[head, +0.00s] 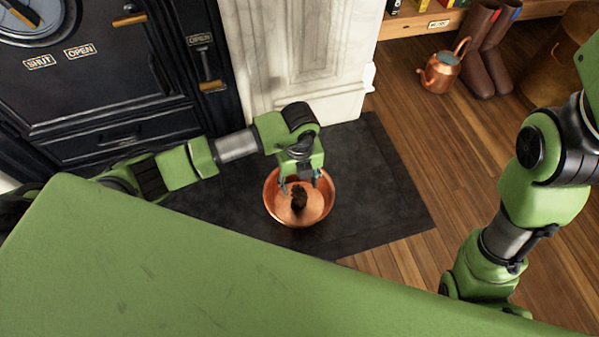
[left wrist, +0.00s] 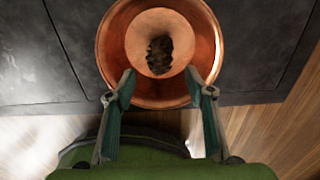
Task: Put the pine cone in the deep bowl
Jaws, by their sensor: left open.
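The dark brown pine cone (head: 299,197) is inside the copper deep bowl (head: 326,208), which stands on the dark hearth slab. In the left wrist view the pine cone (left wrist: 159,54) shows over the middle of the bowl's floor, inside the rim of the bowl (left wrist: 112,60). My left gripper (head: 300,184) is over the back part of the bowl. In the left wrist view its fingers (left wrist: 160,84) are spread wide, with nothing between them, and the pine cone lies beyond the tips. My right arm shows at the right, but its gripper is out of view.
The black stove (head: 110,95) and white marble surround (head: 300,55) stand behind the hearth slab (head: 385,190). A copper kettle (head: 438,73) and brown boots (head: 485,50) are at the back right. The wooden floor (head: 440,150) right of the slab is clear.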

